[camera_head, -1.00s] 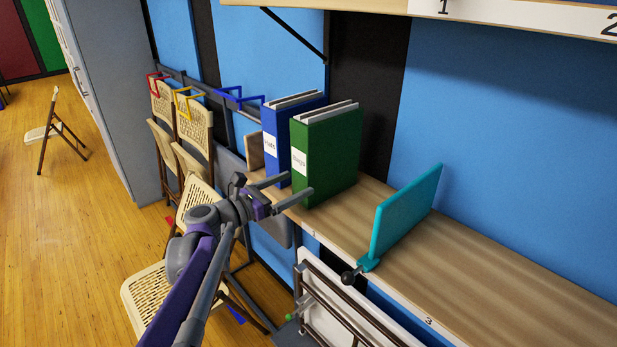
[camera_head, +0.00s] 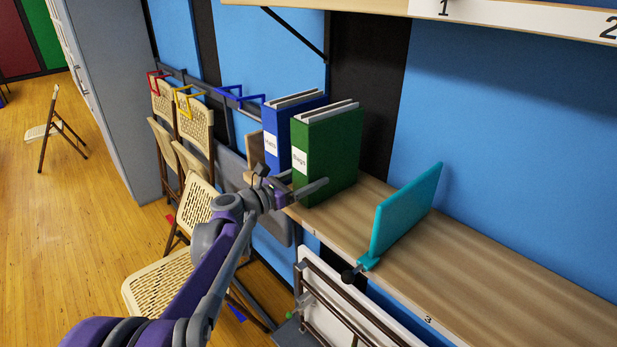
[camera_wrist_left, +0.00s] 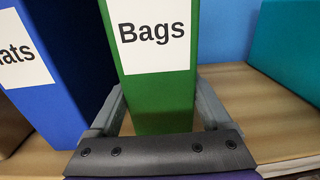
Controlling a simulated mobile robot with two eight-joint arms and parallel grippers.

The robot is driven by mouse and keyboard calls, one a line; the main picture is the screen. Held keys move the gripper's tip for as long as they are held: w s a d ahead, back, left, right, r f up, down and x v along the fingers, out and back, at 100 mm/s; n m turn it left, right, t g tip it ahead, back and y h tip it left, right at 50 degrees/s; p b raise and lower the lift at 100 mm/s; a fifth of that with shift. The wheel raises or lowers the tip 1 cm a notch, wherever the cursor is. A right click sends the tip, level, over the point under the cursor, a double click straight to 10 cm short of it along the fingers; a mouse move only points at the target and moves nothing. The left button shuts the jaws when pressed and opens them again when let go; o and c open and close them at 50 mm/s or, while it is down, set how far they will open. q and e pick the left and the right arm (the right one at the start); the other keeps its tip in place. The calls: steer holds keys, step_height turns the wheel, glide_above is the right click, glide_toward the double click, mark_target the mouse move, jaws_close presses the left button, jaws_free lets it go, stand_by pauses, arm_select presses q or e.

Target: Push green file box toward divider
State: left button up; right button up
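The green file box (camera_head: 328,160), labelled "Bags", stands upright on the wooden shelf (camera_head: 480,270), just right of a blue file box (camera_head: 283,135). The teal divider (camera_head: 405,212) stands farther right, with a gap of bare shelf between it and the green box. My left gripper (camera_head: 309,178) is open and straddles the lower front of the green box. In the left wrist view, one finger lies on each side of the green box (camera_wrist_left: 160,105), the left one between it and the blue box. I cannot tell whether the fingertips touch it. My right gripper is out of view.
The shelf right of the divider is clear. Folding chairs (camera_head: 160,280) stand below and left. An upper shelf (camera_head: 330,6) overhangs the back.

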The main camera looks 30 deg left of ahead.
arm_select(q)
steer(key=c, duration=0.5)
steer(key=shift+s+d, duration=0.55)
steer(key=shift+d, duration=0.75)
steer(key=shift+s+d, duration=0.5)
steer(key=shift+d, duration=0.75)
steer(key=shift+s+d, duration=0.55)
steer(key=shift+d, duration=0.75)
steer(key=shift+c, duration=0.2)
steer(key=shift+s+d+p, duration=0.2)
steer(key=shift+s+d, duration=0.35)
steer(key=shift+d, duration=0.8)
steer(key=shift+s+d+p, duration=0.25)
steer(key=shift+s+d, duration=0.35)
steer(key=shift+d, duration=0.75)
steer(key=shift+s+d+p, duration=0.2)
steer(key=shift+s+d, duration=0.35)
steer(key=shift+d, duration=0.8)
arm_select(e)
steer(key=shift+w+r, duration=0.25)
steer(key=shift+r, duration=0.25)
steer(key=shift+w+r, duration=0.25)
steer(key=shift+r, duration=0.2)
arm_select(q)
steer(key=o, duration=1.3)
steer(key=shift+o, duration=0.2)
